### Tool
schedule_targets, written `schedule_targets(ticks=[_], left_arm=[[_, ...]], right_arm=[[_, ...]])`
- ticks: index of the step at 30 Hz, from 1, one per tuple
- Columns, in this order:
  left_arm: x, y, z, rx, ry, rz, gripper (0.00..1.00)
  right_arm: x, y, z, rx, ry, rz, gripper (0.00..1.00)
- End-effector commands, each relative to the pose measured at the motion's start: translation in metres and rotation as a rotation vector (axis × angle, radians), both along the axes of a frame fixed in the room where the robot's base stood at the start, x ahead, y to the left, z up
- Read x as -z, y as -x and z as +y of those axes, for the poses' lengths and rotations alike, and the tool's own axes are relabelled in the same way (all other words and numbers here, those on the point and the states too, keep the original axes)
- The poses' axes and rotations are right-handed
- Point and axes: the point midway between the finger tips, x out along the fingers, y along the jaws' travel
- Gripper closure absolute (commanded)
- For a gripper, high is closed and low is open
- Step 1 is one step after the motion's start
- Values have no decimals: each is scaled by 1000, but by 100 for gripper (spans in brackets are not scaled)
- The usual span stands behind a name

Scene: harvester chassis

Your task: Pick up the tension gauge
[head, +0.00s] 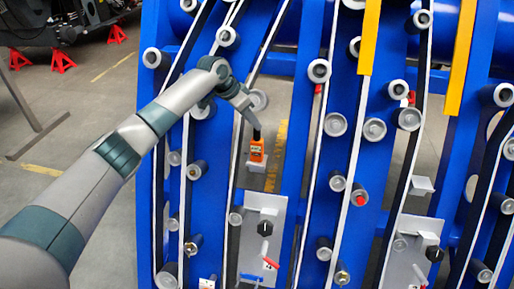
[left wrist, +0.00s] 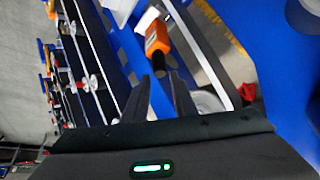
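The tension gauge (head: 257,153) has an orange body and a dark upper end. It sits on a small pale bracket on the blue chassis, right of the middle of the arm's reach in the head view. In the left wrist view the gauge (left wrist: 157,40) lies just beyond the fingertips, its dark end pointing back toward them. My left gripper (head: 252,122) is just above the gauge; its fingers (left wrist: 161,80) are apart with nothing between them along most of their length. Whether a fingertip touches the dark end I cannot tell. My right gripper is not in view.
The blue chassis (head: 295,150) carries many grey rollers and dark belts with white edges close around the gauge. A grey plate (head: 262,235) with a black knob and red lever is below it. Yellow bars (head: 369,38) stand at upper right. Open floor lies left.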

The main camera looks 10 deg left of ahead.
Motion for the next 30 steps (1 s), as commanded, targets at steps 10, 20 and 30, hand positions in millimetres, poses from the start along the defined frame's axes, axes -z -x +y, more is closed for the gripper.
schedule_targets(ticks=[10, 20, 30], left_arm=[[28, -8, -8, -1, 0, 4, 75], [47, -15, -14, 0, -1, 1, 75], [46, -15, -14, 0, -1, 1, 75]], right_arm=[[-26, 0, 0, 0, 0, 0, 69], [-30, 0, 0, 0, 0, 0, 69], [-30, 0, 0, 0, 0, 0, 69]])
